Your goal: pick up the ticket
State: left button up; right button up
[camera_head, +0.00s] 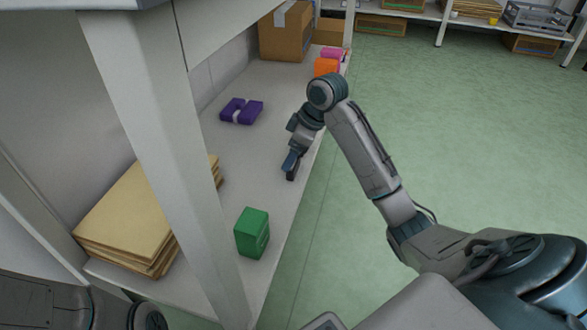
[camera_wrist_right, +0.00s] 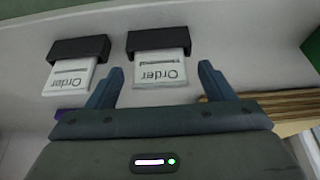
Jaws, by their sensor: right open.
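Two white tickets marked "Order" show in the right wrist view, each in a black holder; one ticket (camera_wrist_right: 160,68) is near the middle and the other ticket (camera_wrist_right: 70,76) is at the left. My right gripper (camera_wrist_right: 157,74) is open, with its fingers on either side of the middle ticket in the picture. I cannot tell whether they touch it. In the head view my right gripper (camera_head: 291,163) is low over the shelf, and the tickets cannot be made out there. My left gripper is out of view; only part of my left arm shows at the lower left.
On the shelf (camera_head: 262,100) are a green box (camera_head: 252,233), purple items (camera_head: 241,111), a stack of tan envelopes (camera_head: 130,215), an orange box (camera_head: 326,67) and a cardboard box (camera_head: 285,35). A white post (camera_head: 165,150) stands at the shelf's front. The green floor is clear.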

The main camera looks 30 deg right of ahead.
jog(key=shift+f, duration=0.1)
jog(key=c, duration=1)
